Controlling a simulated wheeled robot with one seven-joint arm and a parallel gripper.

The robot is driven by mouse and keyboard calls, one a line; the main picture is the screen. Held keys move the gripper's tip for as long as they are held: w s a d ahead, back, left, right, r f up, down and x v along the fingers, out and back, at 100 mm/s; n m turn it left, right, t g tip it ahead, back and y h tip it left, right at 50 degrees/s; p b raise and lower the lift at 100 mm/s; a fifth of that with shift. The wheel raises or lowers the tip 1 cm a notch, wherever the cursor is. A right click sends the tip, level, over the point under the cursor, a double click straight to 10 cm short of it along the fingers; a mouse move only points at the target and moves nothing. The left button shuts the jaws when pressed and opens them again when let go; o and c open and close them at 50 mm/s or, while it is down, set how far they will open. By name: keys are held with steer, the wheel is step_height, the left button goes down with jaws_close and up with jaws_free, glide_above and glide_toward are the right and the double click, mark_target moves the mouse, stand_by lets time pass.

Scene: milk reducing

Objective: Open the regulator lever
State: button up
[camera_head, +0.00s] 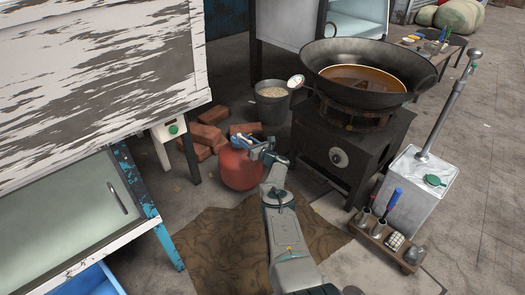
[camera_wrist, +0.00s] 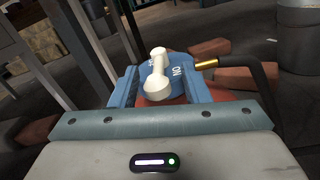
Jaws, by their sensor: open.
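The regulator (camera_wrist: 180,86) is a blue disc marked "ON", with a white, round-ended lever (camera_wrist: 158,70) across it. In the wrist view the lever runs roughly up and down the picture. The regulator sits on top of a red gas cylinder (camera_head: 240,172). My gripper (camera_wrist: 162,80) is open, with one blue finger on each side of the regulator and lever. I cannot tell whether the fingers touch it. In the head view my gripper (camera_head: 259,146) is at the cylinder's top right and largely hides the regulator.
A brass fitting (camera_wrist: 206,64) with a dark hose is right of the regulator. Bricks (camera_head: 208,135) and a bucket (camera_head: 271,103) stand behind the cylinder. A dark stove (camera_head: 340,150) with a wok (camera_head: 368,70) is to the right. A white-legged table stands left.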

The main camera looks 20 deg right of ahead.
steer(key=shift+s+d+r+p, duration=0.15)
steer(key=shift+s+r+p, duration=0.05)
steer(key=shift+s+p, duration=0.25)
steer(key=shift+s+d+r+p, duration=0.15)
steer(key=shift+s+p, duration=0.2)
steer(key=shift+p, duration=0.15)
steer(key=p+v, duration=0.5)
steer(key=v, duration=0.5)
steer(key=shift+s+f, duration=0.25)
steer(key=shift+s, duration=0.1)
